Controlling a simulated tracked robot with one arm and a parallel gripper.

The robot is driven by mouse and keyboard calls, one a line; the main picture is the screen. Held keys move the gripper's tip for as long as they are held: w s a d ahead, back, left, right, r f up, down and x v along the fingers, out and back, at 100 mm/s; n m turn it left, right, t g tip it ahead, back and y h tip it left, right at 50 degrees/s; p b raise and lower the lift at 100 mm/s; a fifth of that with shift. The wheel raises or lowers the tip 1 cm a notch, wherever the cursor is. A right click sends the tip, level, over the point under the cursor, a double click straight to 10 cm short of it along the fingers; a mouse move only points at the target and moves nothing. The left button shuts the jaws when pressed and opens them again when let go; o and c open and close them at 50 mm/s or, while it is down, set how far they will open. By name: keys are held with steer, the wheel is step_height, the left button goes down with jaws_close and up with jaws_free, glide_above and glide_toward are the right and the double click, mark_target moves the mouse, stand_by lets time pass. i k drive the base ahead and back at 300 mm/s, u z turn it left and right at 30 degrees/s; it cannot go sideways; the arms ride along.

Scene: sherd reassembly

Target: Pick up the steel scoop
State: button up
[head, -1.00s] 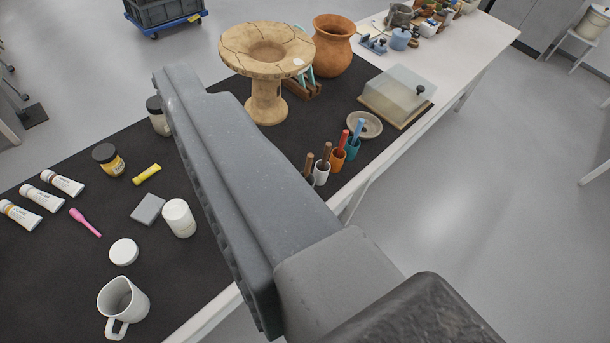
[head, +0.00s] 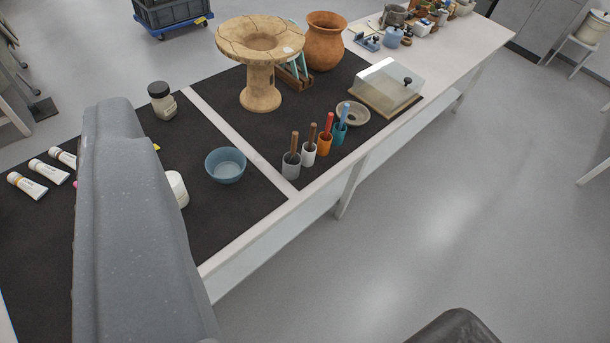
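I cannot make out a steel scoop in the head view. A large grey part of my gripper (head: 125,200) fills the left of the view, above the near black mat (head: 235,225). Only one side of it shows, with a ribbed left edge. Its opposite side is not visible, so I cannot tell how far it is open, or whether it holds anything. It hides much of the left mat.
A blue bowl (head: 225,166), a jar (head: 161,101) and white tubes (head: 50,171) are on the near mat. A clay stand (head: 260,85), terracotta pot (head: 325,42), tool cups (head: 291,166), small dish (head: 352,114) and clear-covered box (head: 388,85) stand farther along. Floor lies right.

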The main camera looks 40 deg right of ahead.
mark_target(295, 133)
steer(key=z, duration=0.7)
steer(key=i, duration=1.05)
steer(key=u, duration=0.55)
